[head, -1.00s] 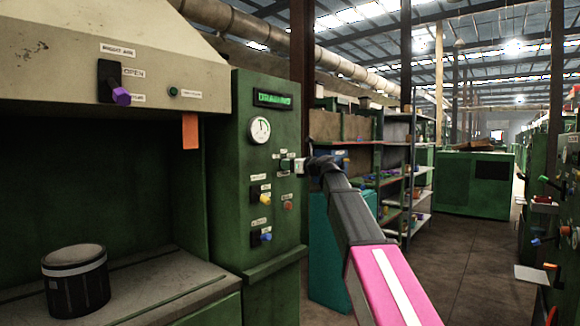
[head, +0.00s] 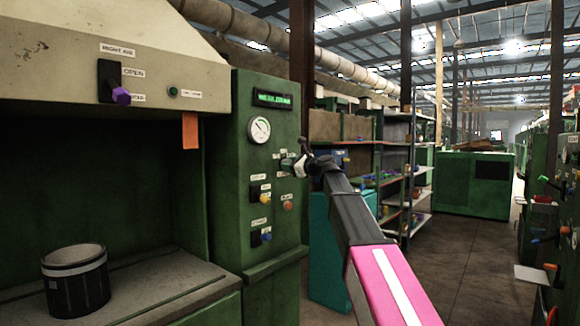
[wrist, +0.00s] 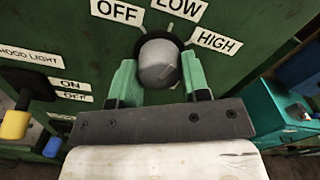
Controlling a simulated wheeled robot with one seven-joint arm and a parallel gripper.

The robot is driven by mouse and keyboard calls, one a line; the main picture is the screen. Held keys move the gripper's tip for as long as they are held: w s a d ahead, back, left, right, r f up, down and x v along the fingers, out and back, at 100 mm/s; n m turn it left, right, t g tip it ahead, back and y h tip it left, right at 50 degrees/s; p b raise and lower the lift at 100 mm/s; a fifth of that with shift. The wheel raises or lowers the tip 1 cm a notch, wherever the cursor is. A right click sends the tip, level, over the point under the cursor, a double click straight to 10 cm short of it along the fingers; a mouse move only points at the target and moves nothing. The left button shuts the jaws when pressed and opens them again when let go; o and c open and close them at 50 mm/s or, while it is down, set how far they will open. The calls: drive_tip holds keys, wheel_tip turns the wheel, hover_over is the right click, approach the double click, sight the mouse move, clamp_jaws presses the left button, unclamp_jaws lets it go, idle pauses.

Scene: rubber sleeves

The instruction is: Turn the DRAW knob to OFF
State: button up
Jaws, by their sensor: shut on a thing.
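The DRAW knob (wrist: 158,62) is a round grey knob on a dark base on the green panel. In the wrist view the labels OFF (wrist: 118,12), LOW (wrist: 180,8) and HIGH (wrist: 216,42) stand around it. My gripper (wrist: 159,73) is shut on the knob, with one green finger on each side. The wrist is tilted relative to the labels. Which label the knob points to is not clear.
A round gauge (head: 259,130) and a lit green display (head: 272,99) are above the knob. A yellow switch (head: 265,198) and a blue switch (head: 266,236) sit below it. A hood with a purple-tipped lever (head: 121,96) is at left, over a dark canister (head: 76,285).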

drive_tip(key=n, duration=1.2)
drive_tip(key=shift+n, duration=0.3)
idle(0.4)
drive_tip(key=o, duration=0.9)
drive_tip(key=shift+d, duration=0.1)
drive_tip(key=v, duration=1)
drive_tip(key=shift+s+d, duration=0.25)
drive_tip(key=shift+s, duration=0.05)
